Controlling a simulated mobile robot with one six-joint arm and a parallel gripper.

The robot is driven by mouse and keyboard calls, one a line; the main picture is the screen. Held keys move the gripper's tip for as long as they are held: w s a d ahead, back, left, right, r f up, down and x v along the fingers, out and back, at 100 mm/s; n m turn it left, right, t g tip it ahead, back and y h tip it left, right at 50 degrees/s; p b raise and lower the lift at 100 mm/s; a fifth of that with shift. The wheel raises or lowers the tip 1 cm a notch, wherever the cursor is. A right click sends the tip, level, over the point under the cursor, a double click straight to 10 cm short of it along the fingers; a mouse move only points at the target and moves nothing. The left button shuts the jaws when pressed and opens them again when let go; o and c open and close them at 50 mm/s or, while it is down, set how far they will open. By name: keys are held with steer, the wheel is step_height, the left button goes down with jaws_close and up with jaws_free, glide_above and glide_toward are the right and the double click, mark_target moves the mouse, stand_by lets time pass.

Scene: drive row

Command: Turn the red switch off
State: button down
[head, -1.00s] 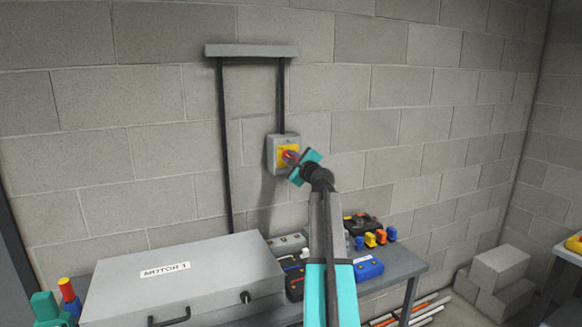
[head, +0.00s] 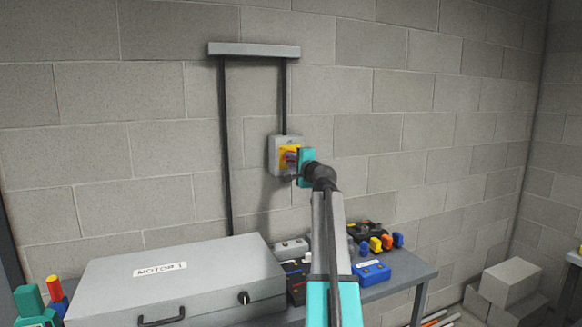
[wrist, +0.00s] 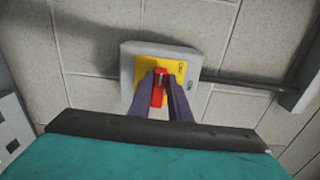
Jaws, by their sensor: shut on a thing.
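The red switch (wrist: 159,88) is a red handle on a yellow plate (wrist: 176,68) in a grey wall box (head: 275,144). In the head view the box is on the block wall, and the handle is partly hidden by my gripper (head: 293,160). In the wrist view my gripper (wrist: 161,92) has its two dark fingers on either side of the red handle, shut on it. The handle lines up with the fingers in the wrist view. The markings on the plate are too small to read.
A black conduit (head: 284,95) runs up from the box to a grey rail (head: 253,49). Below stands a bench (head: 413,277) with a grey case labelled MOTOR 1 (head: 210,276), a blue box (head: 371,272) and several small coloured items. Grey blocks (head: 510,284) lie at the right.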

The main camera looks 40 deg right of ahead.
stand_by(0.4)
steer(key=c, duration=1.6)
jaws_free()
steer(key=shift+c, duration=0.2)
steer(key=b+v, duration=0.1)
steer(key=v, duration=1.2)
steer(key=shift+s+a+b, duration=0.2)
steer(key=shift+s+b, duration=0.1)
steer(key=shift+s, duration=0.05)
